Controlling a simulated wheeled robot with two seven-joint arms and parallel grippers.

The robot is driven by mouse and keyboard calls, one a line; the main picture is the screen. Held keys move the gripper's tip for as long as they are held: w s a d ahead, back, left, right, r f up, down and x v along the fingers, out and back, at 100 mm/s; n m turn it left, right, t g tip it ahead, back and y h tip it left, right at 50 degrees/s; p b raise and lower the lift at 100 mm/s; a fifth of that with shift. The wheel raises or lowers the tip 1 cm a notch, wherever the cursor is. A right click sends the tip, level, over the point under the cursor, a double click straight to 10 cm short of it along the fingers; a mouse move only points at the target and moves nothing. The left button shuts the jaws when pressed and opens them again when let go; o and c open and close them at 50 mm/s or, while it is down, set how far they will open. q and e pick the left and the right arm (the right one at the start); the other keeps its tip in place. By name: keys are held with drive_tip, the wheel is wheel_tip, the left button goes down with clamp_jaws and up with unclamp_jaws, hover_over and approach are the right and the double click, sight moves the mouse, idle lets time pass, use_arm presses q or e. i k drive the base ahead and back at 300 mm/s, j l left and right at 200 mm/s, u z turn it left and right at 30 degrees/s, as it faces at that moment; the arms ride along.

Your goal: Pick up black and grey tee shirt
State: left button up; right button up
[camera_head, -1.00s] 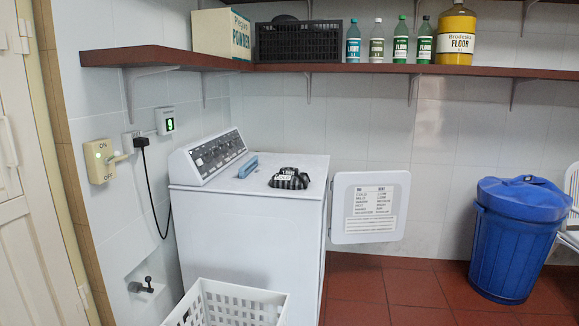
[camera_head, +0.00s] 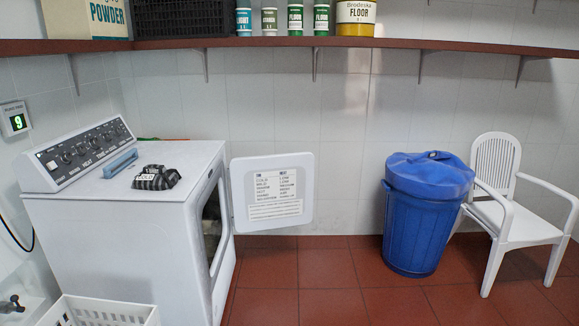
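A small folded black and grey cloth item (camera_head: 157,178) lies on top of the white washing machine (camera_head: 105,235), near its right edge; it looks like the tee shirt, with a pale label-like patch on it. The machine's door (camera_head: 272,192) stands open to the right. Some cloth shows dimly in the dark opening (camera_head: 211,222), but I cannot tell what it is. Neither of my grippers is in view.
A white laundry basket (camera_head: 100,310) stands in front of the machine. A blue bin (camera_head: 425,215) and a white armchair (camera_head: 505,215) stand at the right. A brown shelf (camera_head: 300,43) with bottles runs overhead. The red tiled floor (camera_head: 325,285) is clear in the middle.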

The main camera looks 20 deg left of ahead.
sight(153, 176)
drive_tip(key=i+l+z, duration=0.2)
drive_tip(key=z, duration=0.2)
drive_tip(key=i+l+z, duration=0.5)
drive_tip(key=z, duration=0.25)
drive_tip(key=i+l+u, duration=0.2)
drive_tip(key=i, duration=0.3)
drive_tip(key=i+u, duration=0.25)
drive_tip(key=i, duration=0.2)
drive_tip(key=i+j+u, duration=0.15)
drive_tip(key=i+u, duration=0.15)
drive_tip(key=u, duration=0.2)
drive_tip(key=i+u, duration=0.45)
drive_tip(key=i+l+u, duration=0.1)
drive_tip(key=u, duration=0.4)
drive_tip(key=i+l+u, duration=0.3)
drive_tip(key=u, duration=0.15)
drive_tip(key=i+l+u, duration=0.1)
drive_tip(key=i+u, duration=0.15)
drive_tip(key=u, duration=0.2)
drive_tip(key=i+l+u, duration=0.15)
drive_tip(key=u, duration=0.25)
drive_tip(key=i+l+u, duration=0.25)
drive_tip(key=u, duration=0.2)
drive_tip(key=i+l+u, duration=0.15)
drive_tip(key=l+u, duration=0.15)
drive_tip(key=u, duration=0.15)
drive_tip(key=i+l+u, duration=0.1)
drive_tip(key=l+u, duration=0.55)
drive_tip(key=u, duration=0.2)
